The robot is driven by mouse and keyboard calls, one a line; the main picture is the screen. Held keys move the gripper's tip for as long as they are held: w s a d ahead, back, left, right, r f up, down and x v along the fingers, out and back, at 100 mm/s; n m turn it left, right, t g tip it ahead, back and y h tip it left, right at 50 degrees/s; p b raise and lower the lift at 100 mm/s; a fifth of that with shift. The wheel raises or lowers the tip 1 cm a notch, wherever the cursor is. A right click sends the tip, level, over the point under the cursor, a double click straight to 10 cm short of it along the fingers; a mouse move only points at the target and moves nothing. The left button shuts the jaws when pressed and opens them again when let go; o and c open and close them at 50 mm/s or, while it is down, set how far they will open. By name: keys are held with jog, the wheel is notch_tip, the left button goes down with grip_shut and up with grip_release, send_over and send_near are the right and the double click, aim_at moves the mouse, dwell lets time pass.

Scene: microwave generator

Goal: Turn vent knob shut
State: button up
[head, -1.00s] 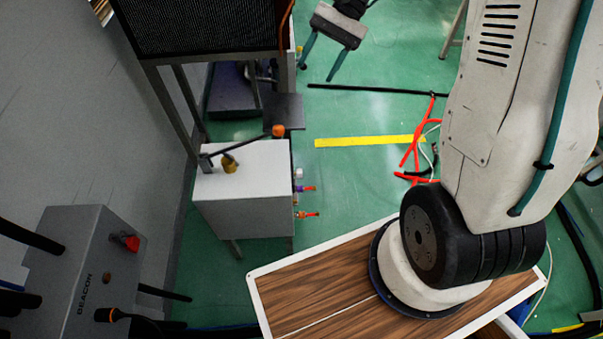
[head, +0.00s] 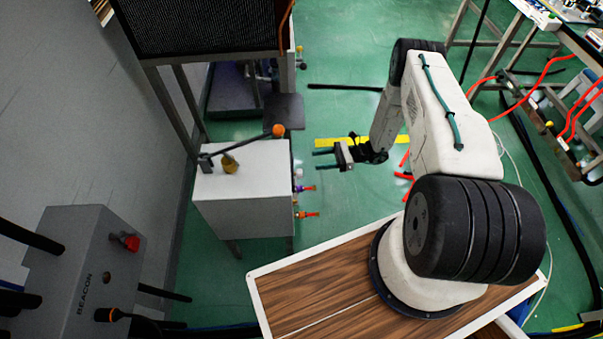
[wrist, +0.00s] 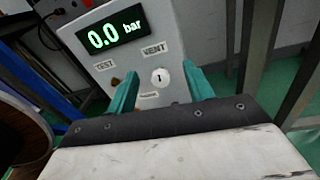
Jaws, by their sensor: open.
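In the wrist view a grey panel (wrist: 174,22) fills the top middle. Below its VENT label (wrist: 153,49) is a round white knob (wrist: 160,77) with a short dark mark. My gripper (wrist: 159,72) is open, with its two teal fingers on either side of the knob in the picture. I cannot tell how far the fingertips are from the knob, and nothing is between them. In the head view my gripper (head: 316,160) points left, to the right of a white box (head: 245,168). The knob's front is not clear in the head view.
Colored fittings (head: 307,188) stick out of the white box's right side. A lever with an orange ball (head: 278,130) crosses its top. A green display (wrist: 116,34) reads 0.0 bar. A grey BEACON cabinet (head: 85,275) stands at lower left. Green floor lies open beneath my gripper.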

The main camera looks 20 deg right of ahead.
jog(key=m+t, duration=0.1)
jog(key=m, duration=0.1)
send_near(299, 173)
jog(key=w, duration=0.1)
jog(key=a+f, duration=0.1)
jog(key=shift+t, duration=0.3)
jog(key=x, duration=0.7)
jog(key=shift+a+f, duration=0.3)
jog(key=shift+a, duration=0.05)
jog(key=c, duration=1)
